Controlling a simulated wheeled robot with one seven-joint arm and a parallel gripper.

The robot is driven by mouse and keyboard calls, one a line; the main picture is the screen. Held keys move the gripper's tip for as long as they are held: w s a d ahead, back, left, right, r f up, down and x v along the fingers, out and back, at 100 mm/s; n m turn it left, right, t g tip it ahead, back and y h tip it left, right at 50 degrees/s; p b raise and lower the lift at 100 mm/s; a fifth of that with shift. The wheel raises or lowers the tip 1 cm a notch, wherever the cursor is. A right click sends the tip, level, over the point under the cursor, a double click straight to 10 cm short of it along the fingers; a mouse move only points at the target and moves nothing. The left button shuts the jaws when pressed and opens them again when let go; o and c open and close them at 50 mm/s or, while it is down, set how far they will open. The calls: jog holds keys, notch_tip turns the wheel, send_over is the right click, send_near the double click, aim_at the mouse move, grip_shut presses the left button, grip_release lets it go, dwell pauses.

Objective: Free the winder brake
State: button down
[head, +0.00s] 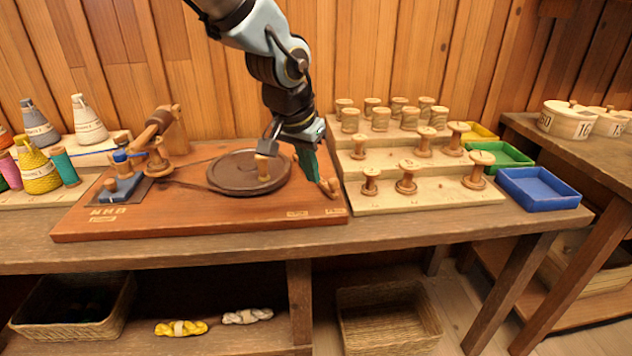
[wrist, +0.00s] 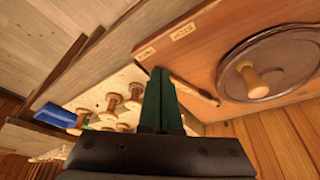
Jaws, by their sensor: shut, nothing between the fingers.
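The winder is a reddish-brown board (head: 230,215) with a dark round wheel (head: 225,172) and an upright wooden crank knob (head: 263,168). A small wooden lever (head: 329,188), apparently the brake, sits at the board's right end. It shows in the wrist view as a thin bar (wrist: 198,91) beside the fingers. Two small labels (head: 312,213) are on the board's front right corner; one seems to read STOP in the wrist view (wrist: 183,31). My gripper (head: 315,178) points down, its green fingers together and empty, close beside the lever. I cannot tell whether they touch it.
A stepped pale rack (head: 430,199) of wooden spools stands just right of the board. Beyond it are blue (head: 540,188), green (head: 497,157) and yellow trays. Thread cones (head: 88,120) stand at the left. The plank wall (head: 400,50) is close behind.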

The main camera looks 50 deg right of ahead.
jog(key=shift+v, duration=2.5)
